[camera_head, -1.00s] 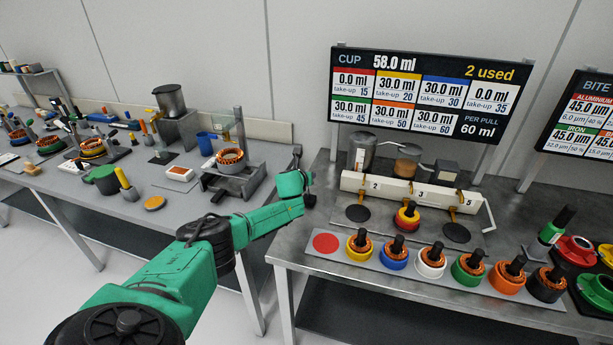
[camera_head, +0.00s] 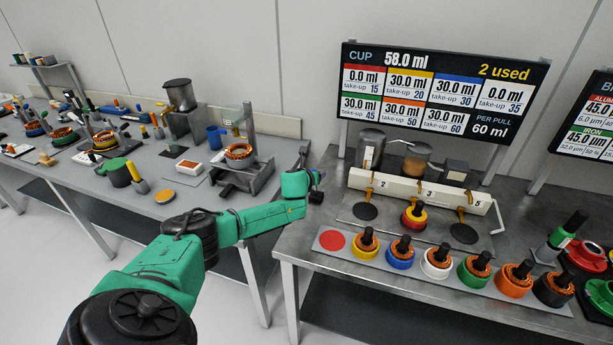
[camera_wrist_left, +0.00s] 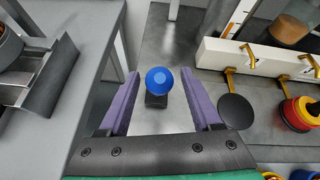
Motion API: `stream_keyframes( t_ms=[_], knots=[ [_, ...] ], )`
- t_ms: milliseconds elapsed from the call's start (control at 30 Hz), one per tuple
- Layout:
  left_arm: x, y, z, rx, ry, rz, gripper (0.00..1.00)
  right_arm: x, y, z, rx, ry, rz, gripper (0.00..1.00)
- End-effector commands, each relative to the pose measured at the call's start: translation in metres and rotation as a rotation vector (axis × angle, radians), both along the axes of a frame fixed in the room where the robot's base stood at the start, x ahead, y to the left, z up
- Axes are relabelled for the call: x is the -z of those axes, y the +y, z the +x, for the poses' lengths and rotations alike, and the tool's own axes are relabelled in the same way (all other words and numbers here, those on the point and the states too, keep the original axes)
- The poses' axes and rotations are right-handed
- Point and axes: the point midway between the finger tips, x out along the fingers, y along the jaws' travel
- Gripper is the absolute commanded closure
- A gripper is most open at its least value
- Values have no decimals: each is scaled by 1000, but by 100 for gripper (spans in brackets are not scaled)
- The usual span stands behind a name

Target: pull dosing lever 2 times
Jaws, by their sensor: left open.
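A round blue knob (camera_wrist_left: 159,80) on a dark base shows in the left wrist view and looks like the dosing lever's handle. My left gripper (camera_wrist_left: 160,74) is open, with its two purple fingers on either side of the knob. I see a gap between each finger and the knob, and cannot tell how far ahead the knob is. In the head view my left gripper (camera_head: 312,176) is at the left edge of the right table, beside the white dosing block (camera_head: 418,190). The knob is not clear there. My right gripper is not in view.
Brass nozzles (camera_head: 427,196) hang from the block above a red-yellow stator (camera_head: 414,216) and black discs (camera_head: 366,211). A row of coloured stators stands in front, with a blue one (camera_head: 401,254). The sign (camera_head: 440,90) reads cup 58.0 ml, 2 used, 60 ml per pull.

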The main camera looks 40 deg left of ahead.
Motion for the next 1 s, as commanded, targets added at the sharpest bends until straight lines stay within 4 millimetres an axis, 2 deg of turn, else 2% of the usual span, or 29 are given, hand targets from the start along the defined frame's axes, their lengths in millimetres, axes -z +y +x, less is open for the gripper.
stream_keyframes(
  t_ms=[167, 533, 667, 900, 967, 1000],
  knots=[
    [-14, -8, -22, 3, 2, 1, 35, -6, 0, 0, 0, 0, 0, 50],
    [-45, -29, -79, 1, 5, 2, 35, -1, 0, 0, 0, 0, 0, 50],
    [-51, -34, -88, 0, 6, 0, 35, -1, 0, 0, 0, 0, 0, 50],
    [-52, -35, -89, 0, 5, -2, 35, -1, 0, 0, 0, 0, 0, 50],
    [-50, -38, -89, 2, 6, -15, 58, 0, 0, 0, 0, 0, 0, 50],
    [-42, -46, -89, 9, 7, -59, 73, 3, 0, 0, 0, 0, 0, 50]
  ],
)
